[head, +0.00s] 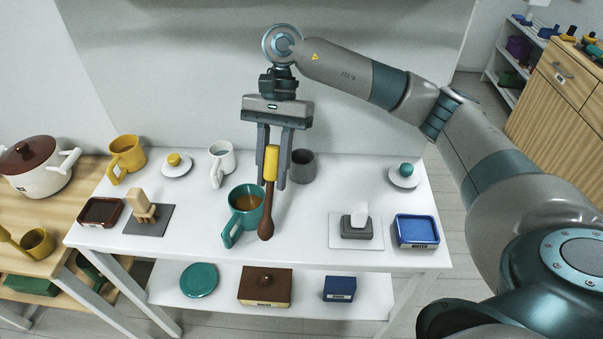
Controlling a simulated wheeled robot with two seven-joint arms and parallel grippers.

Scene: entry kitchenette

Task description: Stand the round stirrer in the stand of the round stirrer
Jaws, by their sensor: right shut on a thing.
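My right gripper (272,180) is shut on the round stirrer (267,222), which has a yellow handle and a dark brown shaft with a rounded end. The stirrer hangs upright, rounded end down, in front of the right side of a teal mug (239,208) with brown liquid. Whether its end touches the table is unclear. A dark grey round cup (303,167) stands just behind and right of the gripper, partly hidden by a finger; it may be the stirrer's stand, but I cannot tell for sure. My left gripper is not in view.
The white table (325,250) also holds a yellow mug (127,157), a white mug (221,162), a wooden piece (145,207) on a grey mat, a grey holder (357,228) and a blue tray (416,231). Bare tabletop lies right of the stirrer.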

